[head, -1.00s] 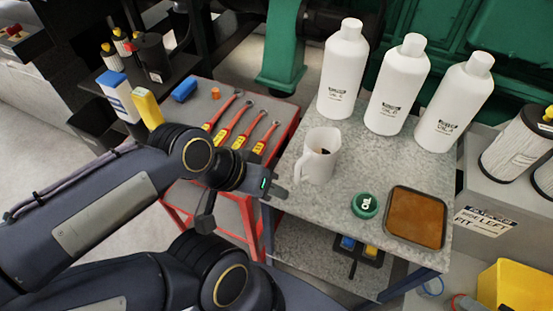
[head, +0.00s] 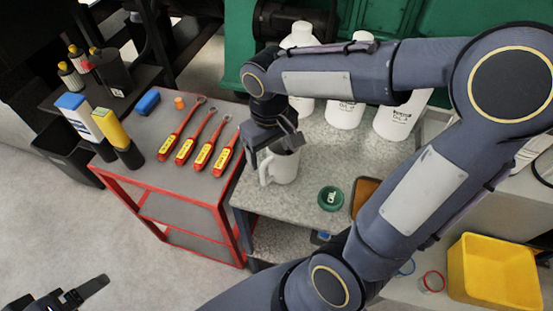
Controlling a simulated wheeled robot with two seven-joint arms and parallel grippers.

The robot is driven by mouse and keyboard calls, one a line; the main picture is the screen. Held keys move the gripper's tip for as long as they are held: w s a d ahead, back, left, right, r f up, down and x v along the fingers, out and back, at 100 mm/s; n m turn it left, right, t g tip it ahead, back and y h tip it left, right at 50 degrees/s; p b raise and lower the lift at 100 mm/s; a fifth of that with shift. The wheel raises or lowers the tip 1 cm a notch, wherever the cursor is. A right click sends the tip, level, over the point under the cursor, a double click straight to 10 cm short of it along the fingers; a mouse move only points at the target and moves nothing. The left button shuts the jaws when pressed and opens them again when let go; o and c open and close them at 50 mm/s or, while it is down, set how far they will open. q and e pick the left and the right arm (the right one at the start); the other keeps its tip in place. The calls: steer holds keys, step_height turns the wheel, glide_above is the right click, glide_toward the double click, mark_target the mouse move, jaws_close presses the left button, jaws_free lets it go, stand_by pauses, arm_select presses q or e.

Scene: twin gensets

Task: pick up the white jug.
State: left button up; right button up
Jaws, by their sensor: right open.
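The white jug (head: 284,170) stands upright on the grey speckled table, its handle toward the left. My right gripper (head: 272,152) comes down from above at the jug's rim and is open. It covers part of the jug's top, and I cannot tell whether a finger touches the jug. My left gripper (head: 82,296) is low at the bottom left edge, far from the jug. Only part of it shows, so its jaw state is unclear.
White oil bottles (head: 345,112) stand behind, partly hidden by my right arm. A green lid (head: 330,198) and a brown tray (head: 362,192) lie right of the jug. A yellow bin (head: 497,272) sits lower right.

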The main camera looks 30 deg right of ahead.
mark_target(268, 161)
steer(key=shift+w+a+f, duration=0.15)
steer(key=shift+w+f, duration=0.15)
steer(key=shift+w, duration=0.05)
steer(key=f, duration=0.7)
steer(key=shift+w+f, duration=0.2)
steer(key=shift+f, duration=0.05)
steer(key=c, duration=1.3)
steer(key=shift+c, duration=0.5)
steer(key=shift+r, duration=0.25)
